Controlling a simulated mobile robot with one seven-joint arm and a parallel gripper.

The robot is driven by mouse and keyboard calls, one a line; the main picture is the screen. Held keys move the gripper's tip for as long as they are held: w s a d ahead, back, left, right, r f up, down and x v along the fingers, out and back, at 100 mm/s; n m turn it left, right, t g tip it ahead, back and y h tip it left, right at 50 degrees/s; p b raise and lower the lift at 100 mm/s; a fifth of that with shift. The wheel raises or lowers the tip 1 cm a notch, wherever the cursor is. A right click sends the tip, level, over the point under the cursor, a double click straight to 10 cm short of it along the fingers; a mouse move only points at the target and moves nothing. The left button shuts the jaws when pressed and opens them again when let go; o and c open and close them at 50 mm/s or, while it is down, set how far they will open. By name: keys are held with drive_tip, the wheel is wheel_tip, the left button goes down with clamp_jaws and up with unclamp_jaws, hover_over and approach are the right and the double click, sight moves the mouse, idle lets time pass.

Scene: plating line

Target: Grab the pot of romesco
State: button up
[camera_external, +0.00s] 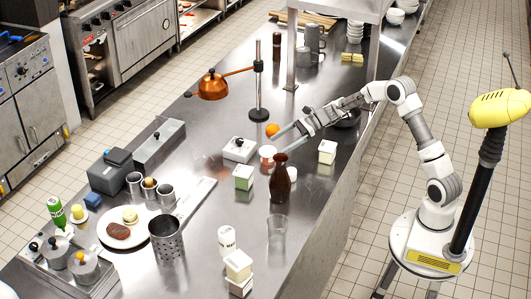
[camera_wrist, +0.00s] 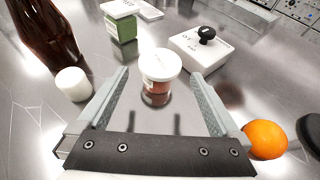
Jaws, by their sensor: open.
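A small pot with a white lid and reddish contents, which looks like the romesco pot (camera_wrist: 160,66), stands upright on the steel counter. My gripper (camera_wrist: 160,95) is open and empty. In the wrist view the pot sits centred ahead, at the mouth of the two fingers; I cannot tell whether it is partly between them. In the external view my gripper (camera_external: 278,142) reaches in low from the right. Any writing on the pot is too small to read.
An orange (camera_wrist: 265,139) lies close outside my right finger. A small white pot (camera_wrist: 74,84) and a dark brown bottle (camera_wrist: 45,35) stand to the left. Behind are a white box with a black knob (camera_wrist: 204,48) and a green-and-white carton (camera_wrist: 121,26). A copper lamp (camera_external: 213,86) hangs nearby.

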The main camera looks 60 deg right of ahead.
sight(270, 149)
drive_tip(key=shift+b+x, duration=0.4)
drive_tip(key=shift+x, duration=2.8)
drive_tip(key=shift+c, duration=0.3)
drive_tip(key=c, duration=1.2)
drive_tip(key=shift+o, duration=0.2)
drive_tip(key=shift+r, duration=0.1)
